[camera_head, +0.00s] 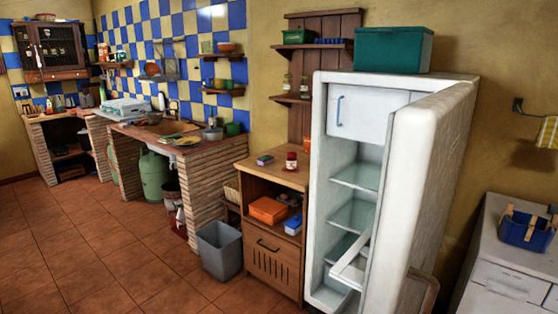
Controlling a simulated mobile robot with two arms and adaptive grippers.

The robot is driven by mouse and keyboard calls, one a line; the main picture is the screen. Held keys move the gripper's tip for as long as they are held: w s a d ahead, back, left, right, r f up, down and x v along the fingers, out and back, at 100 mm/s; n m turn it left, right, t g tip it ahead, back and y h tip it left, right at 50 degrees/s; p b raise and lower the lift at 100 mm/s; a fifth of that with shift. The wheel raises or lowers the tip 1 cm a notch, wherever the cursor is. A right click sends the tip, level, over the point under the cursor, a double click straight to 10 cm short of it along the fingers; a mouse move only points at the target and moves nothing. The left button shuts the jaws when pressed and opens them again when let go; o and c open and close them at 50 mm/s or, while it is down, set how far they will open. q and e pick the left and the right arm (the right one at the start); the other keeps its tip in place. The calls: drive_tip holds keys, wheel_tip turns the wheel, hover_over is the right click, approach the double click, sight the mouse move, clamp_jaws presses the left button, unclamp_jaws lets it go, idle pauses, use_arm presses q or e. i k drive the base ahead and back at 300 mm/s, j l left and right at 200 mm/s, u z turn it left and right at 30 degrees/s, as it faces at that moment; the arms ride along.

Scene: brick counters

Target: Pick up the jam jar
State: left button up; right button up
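A small jar with a dark red body and a pale label, which looks like the jam jar (291,161), stands upright on top of the wooden cabinet (262,168), close to the fridge's left side. Other small jars (304,88) stand on the wall shelves above it; their contents are too small to tell. Neither of my grippers is in the head view, and nothing is seen touching the jar.
The white fridge (319,190) stands right of the cabinet with its door (432,180) open toward me. A grey bin (219,250) stands on the floor left of the cabinet. The tiled floor at left is clear.

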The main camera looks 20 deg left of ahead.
sight(292, 159)
drive_tip(key=i+j+u, duration=0.1)
drive_tip(key=j, duration=0.35)
drive_tip(key=i+j+u, duration=0.1)
drive_tip(key=j, duration=0.3)
drive_tip(key=i+j, duration=0.25)
drive_tip(key=j, duration=0.15)
drive_tip(key=i+j+u, duration=0.15)
drive_tip(key=j, duration=0.25)
drive_tip(key=i+j+u, duration=0.1)
drive_tip(key=i+j, duration=0.15)
drive_tip(key=j, duration=0.15)
drive_tip(key=i+u, duration=0.25)
drive_tip(key=i, duration=0.35)
drive_tip(key=i+l+u, duration=0.2)
drive_tip(key=i, duration=0.35)
